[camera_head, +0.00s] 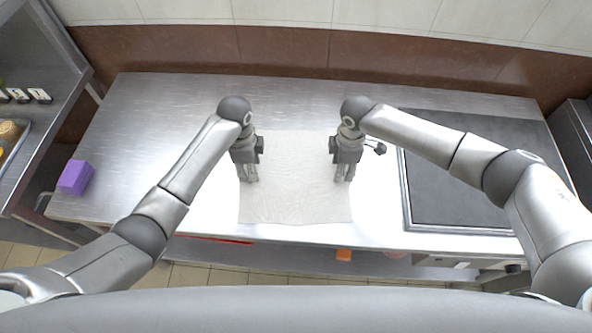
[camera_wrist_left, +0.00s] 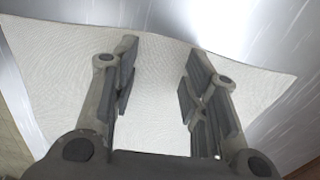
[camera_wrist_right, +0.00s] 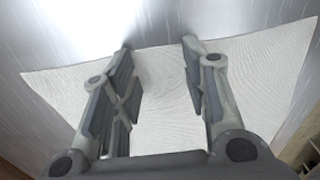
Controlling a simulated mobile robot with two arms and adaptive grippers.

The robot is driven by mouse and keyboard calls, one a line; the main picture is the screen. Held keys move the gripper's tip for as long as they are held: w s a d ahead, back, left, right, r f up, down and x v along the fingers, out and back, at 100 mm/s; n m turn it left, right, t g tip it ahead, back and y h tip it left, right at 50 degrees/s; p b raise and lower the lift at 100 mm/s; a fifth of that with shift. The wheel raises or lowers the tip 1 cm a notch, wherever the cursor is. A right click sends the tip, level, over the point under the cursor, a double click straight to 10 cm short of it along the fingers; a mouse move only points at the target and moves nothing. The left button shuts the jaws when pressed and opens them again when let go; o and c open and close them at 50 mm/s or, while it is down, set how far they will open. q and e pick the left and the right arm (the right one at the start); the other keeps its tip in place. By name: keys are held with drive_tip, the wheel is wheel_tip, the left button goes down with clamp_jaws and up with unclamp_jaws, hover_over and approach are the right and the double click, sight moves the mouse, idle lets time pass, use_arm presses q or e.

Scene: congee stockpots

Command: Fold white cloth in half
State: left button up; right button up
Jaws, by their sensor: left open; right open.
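The white cloth (camera_head: 296,190) lies flat and spread out on the steel table, with slight wrinkles. My left gripper (camera_head: 249,181) is open and points down at the cloth's left edge in the head view. My right gripper (camera_head: 344,180) is open and points down at the cloth's right edge. In the left wrist view the cloth (camera_wrist_left: 160,100) shows between and around the open fingers. In the right wrist view the cloth (camera_wrist_right: 165,110) also shows between the open fingers. Neither gripper holds cloth; whether the fingertips touch it I cannot tell.
A dark flat griddle-like panel (camera_head: 470,190) is at the right. A purple block (camera_head: 76,177) is at the far left. A brown-tiled wall (camera_head: 300,48) runs behind. An orange item (camera_head: 344,255) shows below the front edge.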

use_arm(q)
drive_tip(key=shift+w+f, duration=0.1)
drive_tip(key=shift+f, duration=0.1)
drive_tip(key=shift+c, duration=0.2)
use_arm(e)
drive_tip(key=shift+w+f, duration=0.1)
drive_tip(key=shift+f, duration=0.1)
drive_tip(key=shift+c, duration=0.2)
use_arm(q)
drive_tip(key=c, duration=0.4)
use_arm(e)
drive_tip(key=c, duration=0.4)
use_arm(q)
clamp_jaws()
use_arm(e)
clamp_jaws()
use_arm(q)
drive_tip(key=shift+r, duration=0.1)
use_arm(e)
drive_tip(key=shift+r, duration=0.1)
